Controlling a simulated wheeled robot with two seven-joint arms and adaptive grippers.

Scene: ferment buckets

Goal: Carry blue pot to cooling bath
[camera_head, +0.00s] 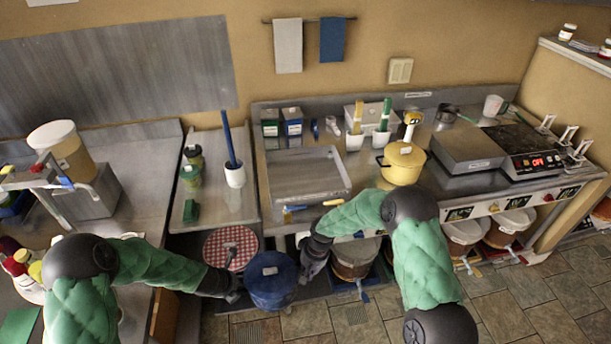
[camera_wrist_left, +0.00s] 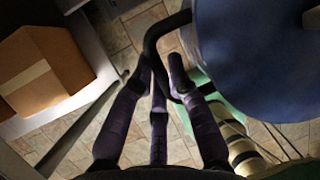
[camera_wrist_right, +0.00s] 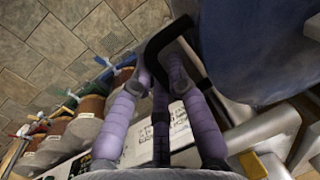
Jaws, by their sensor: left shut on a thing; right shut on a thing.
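The blue pot (camera_head: 271,283) has a blue lid and is held between my two grippers in front of the counter. My left gripper (camera_head: 236,287) is at its left side, and in the left wrist view its fingers (camera_wrist_left: 163,78) are shut on a black side handle (camera_wrist_left: 165,28). My right gripper (camera_head: 304,260) is at its right side, and in the right wrist view its fingers (camera_wrist_right: 160,65) are shut on the other black handle (camera_wrist_right: 163,38). The pot looks upright. A shallow rectangular metal basin (camera_head: 345,180), possibly the cooling bath, is on the counter behind it. The pot's underside is hidden.
A pot with a red checked cover (camera_head: 230,240) stands just left of the blue pot. A yellow pot (camera_head: 403,163) stands right of the basin. Lidded buckets (camera_head: 356,252) sit below the counter. A cardboard box (camera_wrist_left: 42,68) shows in the left wrist view.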

